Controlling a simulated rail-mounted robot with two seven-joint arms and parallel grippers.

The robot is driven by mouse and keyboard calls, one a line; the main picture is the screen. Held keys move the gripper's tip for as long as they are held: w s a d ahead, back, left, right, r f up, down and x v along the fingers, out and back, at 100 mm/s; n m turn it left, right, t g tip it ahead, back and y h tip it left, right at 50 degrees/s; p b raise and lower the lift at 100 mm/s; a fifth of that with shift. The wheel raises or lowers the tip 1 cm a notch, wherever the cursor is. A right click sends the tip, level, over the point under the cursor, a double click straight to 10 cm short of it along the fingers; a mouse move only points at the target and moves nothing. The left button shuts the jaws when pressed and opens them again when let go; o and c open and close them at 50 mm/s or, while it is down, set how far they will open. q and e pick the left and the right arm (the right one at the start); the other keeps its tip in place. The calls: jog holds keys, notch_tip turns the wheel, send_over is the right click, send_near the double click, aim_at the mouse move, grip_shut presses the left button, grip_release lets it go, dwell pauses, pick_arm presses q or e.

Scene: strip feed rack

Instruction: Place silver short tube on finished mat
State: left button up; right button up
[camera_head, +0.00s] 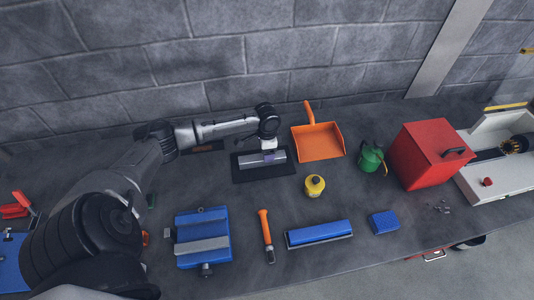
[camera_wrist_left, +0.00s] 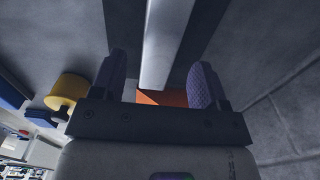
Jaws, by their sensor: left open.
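The silver short tube (camera_head: 274,158) lies flat on a dark rectangular mat (camera_head: 250,178) near the wall in the head view. In the left wrist view the tube (camera_wrist_left: 165,40) is a long pale bar across the dark mat (camera_wrist_left: 203,35). My left gripper (camera_head: 267,152) is just over the tube. In the wrist view its two purple-padded fingers (camera_wrist_left: 160,65) are open, one on each side of the tube, with gaps between pads and tube. Whether the tube touches only the mat is partly hidden by the gripper. My right gripper does not show.
An orange dustpan (camera_head: 318,143) lies right of the mat. A yellow bottle (camera_head: 315,186), green oil can (camera_head: 370,157) and red box (camera_head: 425,157) stand further right. A blue vise (camera_head: 202,238), orange-handled tool (camera_head: 265,232) and blue holder (camera_head: 318,234) lie in front. The wall is close behind.

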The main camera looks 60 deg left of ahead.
pick_arm(q)
notch_tip(320, 180, up, 9)
jog(key=shift+p, duration=0.35)
dwell(0.7)
